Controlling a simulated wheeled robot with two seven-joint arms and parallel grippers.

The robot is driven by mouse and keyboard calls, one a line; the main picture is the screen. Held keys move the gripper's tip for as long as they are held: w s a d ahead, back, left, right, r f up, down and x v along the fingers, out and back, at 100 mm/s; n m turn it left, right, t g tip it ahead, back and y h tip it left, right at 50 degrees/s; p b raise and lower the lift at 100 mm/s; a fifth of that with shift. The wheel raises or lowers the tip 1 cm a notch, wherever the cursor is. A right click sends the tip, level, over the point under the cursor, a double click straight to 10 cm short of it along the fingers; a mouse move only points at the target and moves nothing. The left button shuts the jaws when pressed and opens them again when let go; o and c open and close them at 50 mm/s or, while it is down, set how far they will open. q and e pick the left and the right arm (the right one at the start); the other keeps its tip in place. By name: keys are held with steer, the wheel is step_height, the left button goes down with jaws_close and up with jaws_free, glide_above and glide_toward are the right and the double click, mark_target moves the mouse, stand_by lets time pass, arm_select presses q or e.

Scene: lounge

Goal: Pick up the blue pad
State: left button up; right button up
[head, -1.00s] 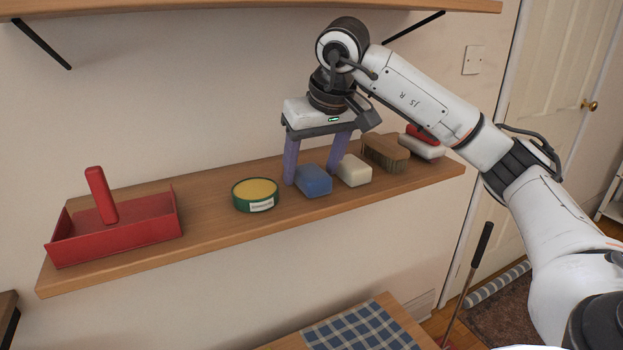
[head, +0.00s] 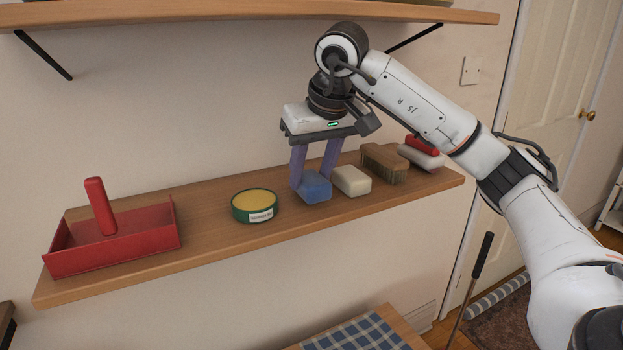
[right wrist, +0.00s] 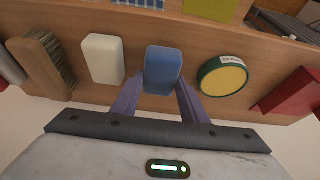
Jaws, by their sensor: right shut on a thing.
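The blue pad (head: 314,188) sits on the wooden shelf, between a round green tin and a white block. My right gripper (head: 312,184) reaches down over it, with its two purple fingers closed in on the pad's sides. In the right wrist view the pad (right wrist: 162,70) lies between the fingertips (right wrist: 161,88). The right gripper is shut on the pad, which still appears to be at shelf height. My left gripper is not in view.
A white block (head: 351,181) stands close on the right, then a wooden brush (head: 384,162) and a red-and-white item (head: 421,155). The green tin (head: 254,206) is on the left, a red dustpan-like tray (head: 115,245) farther left. Another shelf (head: 230,14) hangs above.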

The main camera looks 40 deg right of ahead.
steer(key=shift+s+r, duration=0.1)
steer(key=shift+r, duration=0.5)
steer(key=s+a+b, duration=0.1)
steer(key=s+a, duration=0.1)
steer(key=s, duration=0.6)
steer(key=s+a+b, duration=0.1)
steer(key=s+a, duration=0.2)
steer(key=s, duration=0.6)
steer(key=shift+a, duration=0.25)
